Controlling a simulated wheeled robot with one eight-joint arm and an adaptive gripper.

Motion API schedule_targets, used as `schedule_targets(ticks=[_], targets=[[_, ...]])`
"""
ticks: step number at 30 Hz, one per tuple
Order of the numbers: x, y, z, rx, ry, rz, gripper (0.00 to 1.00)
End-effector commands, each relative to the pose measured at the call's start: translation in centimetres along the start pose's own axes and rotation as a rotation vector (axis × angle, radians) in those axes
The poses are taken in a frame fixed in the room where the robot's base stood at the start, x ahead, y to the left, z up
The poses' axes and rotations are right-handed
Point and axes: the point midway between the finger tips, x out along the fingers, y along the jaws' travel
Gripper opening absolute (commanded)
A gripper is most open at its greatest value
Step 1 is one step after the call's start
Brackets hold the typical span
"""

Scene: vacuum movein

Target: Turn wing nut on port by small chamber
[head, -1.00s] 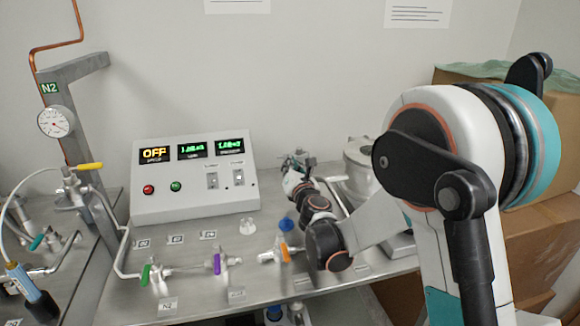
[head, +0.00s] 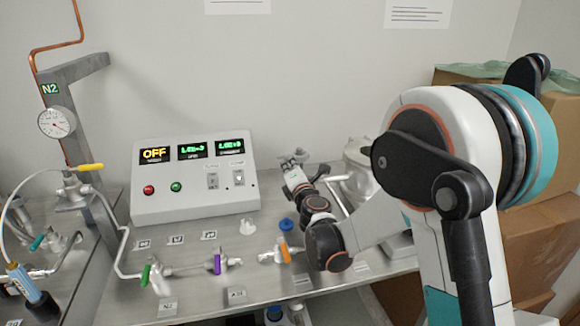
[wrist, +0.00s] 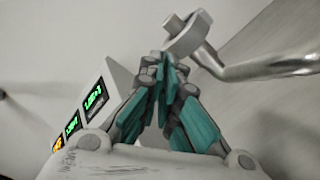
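The small chamber (head: 362,170) is a pale metal vessel at the back right of the bench, partly behind my arm. A bent metal pipe (wrist: 265,68) enters from the right in the wrist view and ends in a port with a clamp (wrist: 187,38). A small block-like piece (wrist: 172,22) stands out from the clamp and may be the wing nut. My gripper (wrist: 165,68) has its teal fingers drawn together at the tips, just below and left of the clamp. I cannot tell whether the tips touch it. In the head view my gripper (head: 296,166) is small, near the port.
A control box (head: 195,180) with lit displays stands left of my gripper. Valves with green (head: 146,275), purple (head: 217,264) and orange (head: 284,252) handles line the bench front. Cardboard boxes (head: 550,210) stand at the right.

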Motion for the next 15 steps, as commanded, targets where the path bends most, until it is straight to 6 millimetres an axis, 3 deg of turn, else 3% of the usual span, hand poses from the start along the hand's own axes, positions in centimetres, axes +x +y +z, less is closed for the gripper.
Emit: schedule_targets(ticks=[15], targets=[[-0.07,-0.08,0.01,0.492,-0.001,-0.001,0.00]])
